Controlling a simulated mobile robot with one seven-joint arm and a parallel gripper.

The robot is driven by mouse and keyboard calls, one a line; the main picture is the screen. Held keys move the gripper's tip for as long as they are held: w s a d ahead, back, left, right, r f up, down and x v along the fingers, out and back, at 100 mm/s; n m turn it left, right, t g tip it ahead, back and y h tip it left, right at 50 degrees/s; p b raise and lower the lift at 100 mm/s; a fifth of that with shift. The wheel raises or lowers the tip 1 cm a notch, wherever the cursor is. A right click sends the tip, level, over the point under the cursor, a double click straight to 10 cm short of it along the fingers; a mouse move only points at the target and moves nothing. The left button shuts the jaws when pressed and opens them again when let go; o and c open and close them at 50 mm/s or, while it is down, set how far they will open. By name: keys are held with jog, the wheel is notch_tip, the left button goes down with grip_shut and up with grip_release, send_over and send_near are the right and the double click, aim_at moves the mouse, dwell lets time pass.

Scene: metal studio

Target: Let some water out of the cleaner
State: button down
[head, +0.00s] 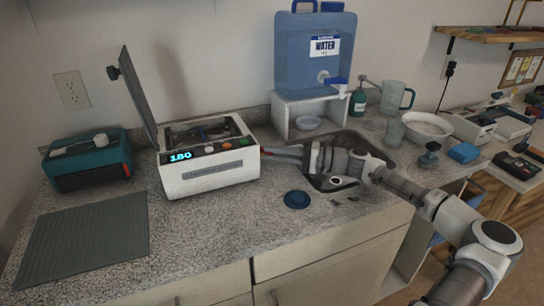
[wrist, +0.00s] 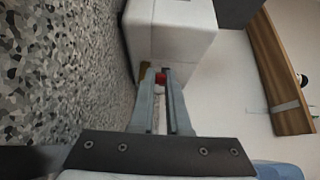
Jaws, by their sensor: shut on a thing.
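The cleaner (head: 208,168) is a white box on the counter with a lit "180" display. Its grey lid (head: 138,95) stands open, and a basket shows inside. My gripper (head: 266,153) reaches in from the right, with its fingertips at the cleaner's right side. In the wrist view the white cleaner body (wrist: 172,28) is straight ahead. There my gripper (wrist: 161,78) is shut on a small red drain knob (wrist: 161,77) low on that side. The fingers hide part of the knob. I cannot tell whether water is flowing.
A sink (head: 335,183) lies under my gripper's body. A blue water tank (head: 315,60) on a white stand (head: 283,118) is behind it. A blue round lid (head: 297,199) lies on the counter in front. A teal box (head: 88,162) and a grey mat (head: 85,240) are at left.

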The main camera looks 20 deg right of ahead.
jog(key=shift+w+d+n+g+y, duration=0.2)
jog(key=shift+n+g+y, duration=0.25)
jog(key=shift+g, duration=0.25)
jog(key=shift+w+d+n+g+y, duration=0.15)
jog(key=shift+n+g+y, duration=0.2)
jog(key=shift+n+g, duration=0.3)
jog(key=c, duration=0.9)
grip_release()
jog(key=p+v, duration=0.1)
jog(key=v, duration=1.6)
jog(key=shift+w+d+r, duration=0.1)
jog(key=shift+d, duration=0.2)
